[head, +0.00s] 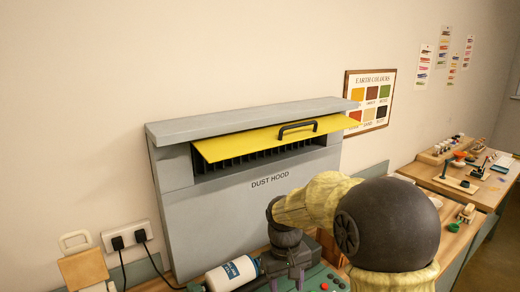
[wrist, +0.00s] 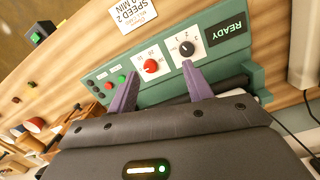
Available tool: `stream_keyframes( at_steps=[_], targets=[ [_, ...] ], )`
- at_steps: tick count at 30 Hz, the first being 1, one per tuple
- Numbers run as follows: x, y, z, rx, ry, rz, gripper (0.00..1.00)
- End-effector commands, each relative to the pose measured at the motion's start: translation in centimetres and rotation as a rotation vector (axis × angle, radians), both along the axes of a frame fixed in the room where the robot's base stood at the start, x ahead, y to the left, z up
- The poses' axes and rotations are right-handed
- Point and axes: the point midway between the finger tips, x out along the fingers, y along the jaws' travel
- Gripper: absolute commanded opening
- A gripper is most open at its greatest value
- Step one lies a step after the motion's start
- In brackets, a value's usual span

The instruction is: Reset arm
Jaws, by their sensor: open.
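My gripper (wrist: 160,92) shows in the wrist view with its two purple fingers spread wide apart and nothing between them. It is over a green machine panel (wrist: 135,67) with a red knob (wrist: 151,66), a black knob (wrist: 187,48) and a READY display (wrist: 227,29). I cannot tell whether the fingers touch the panel. In the head view my arm reaches from the lower right, and its wrist is above the green machine (head: 312,278); the fingertips are hard to make out there.
A grey dust hood (head: 255,205) with a yellow flap (head: 270,139) stands behind my arm. A white bottle with a blue label (head: 232,273) lies left of my wrist. Wall sockets with black plugs (head: 117,243) are at left. A wooden bench (head: 452,189) with small items is at right.

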Motion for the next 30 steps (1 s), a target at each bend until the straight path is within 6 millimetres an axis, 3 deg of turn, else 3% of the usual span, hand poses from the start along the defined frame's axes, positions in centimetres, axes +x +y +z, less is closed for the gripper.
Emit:
stream_keyframes(
  at_steps=[9, 15, 19, 30],
  targets=[
    [-7.4, -6.0, -1.6, 0.059, -0.187, -0.207, 0.51],
    [-11.8, -8.4, -2.7, 0.084, -0.288, -0.32, 0.51],
    [-12.8, -8.8, -3.0, 0.089, -0.314, -0.347, 0.51],
    [-12.8, -8.8, -3.0, 0.089, -0.315, -0.347, 0.51]
  ],
)
